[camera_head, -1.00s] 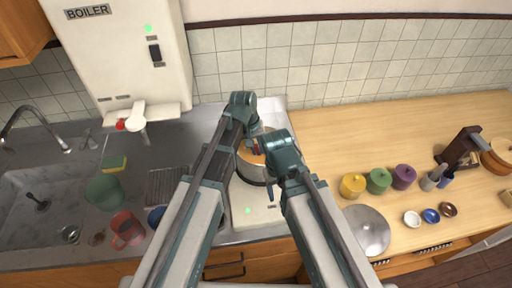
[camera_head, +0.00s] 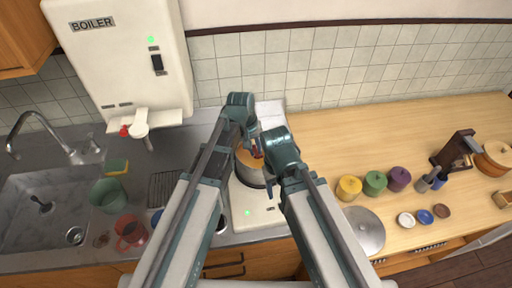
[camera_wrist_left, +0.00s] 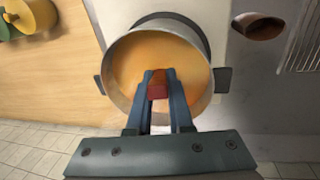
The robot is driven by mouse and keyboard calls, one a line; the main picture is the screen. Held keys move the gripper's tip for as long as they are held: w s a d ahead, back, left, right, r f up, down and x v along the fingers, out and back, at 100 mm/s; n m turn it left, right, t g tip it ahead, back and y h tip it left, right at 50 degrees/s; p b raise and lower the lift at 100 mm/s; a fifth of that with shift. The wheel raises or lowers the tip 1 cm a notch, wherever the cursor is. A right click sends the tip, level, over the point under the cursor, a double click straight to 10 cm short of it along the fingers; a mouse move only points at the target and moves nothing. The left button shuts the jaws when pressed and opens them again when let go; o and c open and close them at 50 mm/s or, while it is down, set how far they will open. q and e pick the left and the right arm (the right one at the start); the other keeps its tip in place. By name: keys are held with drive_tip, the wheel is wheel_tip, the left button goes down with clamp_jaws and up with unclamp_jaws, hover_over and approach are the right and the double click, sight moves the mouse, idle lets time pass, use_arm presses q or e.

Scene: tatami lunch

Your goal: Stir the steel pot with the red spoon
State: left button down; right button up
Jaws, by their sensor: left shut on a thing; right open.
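The steel pot (camera_head: 249,175) stands on the stove plate and holds orange liquid. In the left wrist view the pot (camera_wrist_left: 120,43) fills the middle, with a dark handle on each side. My left gripper (camera_head: 255,149) is over the pot, shut on the red spoon (camera_head: 258,154). In the left wrist view the left gripper (camera_wrist_left: 158,82) has the red spoon (camera_wrist_left: 157,91) between its fingers, over the liquid. The spoon's lower end cannot be made out. My right gripper (camera_head: 268,183) is open and empty at the pot's right side; whether it touches the pot is unclear.
A steel lid (camera_head: 361,233) lies right of the stove, near yellow, green and purple canisters (camera_head: 375,183) and small bowls. A red mug (camera_head: 130,233) and a green cup (camera_head: 108,195) stand left. The boiler (camera_head: 120,50) hangs behind. The wooden counter behind the canisters is clear.

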use_arm(q)
drive_tip(key=s+a+r+p, duration=0.1)
drive_tip(key=s+r+p, duration=0.2)
drive_tip(key=r+p, duration=0.4)
drive_tip(key=shift+r, duration=0.4)
idle(1.0)
wheel_tip(320, 180, up, 5)
drive_tip(key=p, duration=0.5)
drive_tip(key=shift+s, duration=0.1)
idle(0.4)
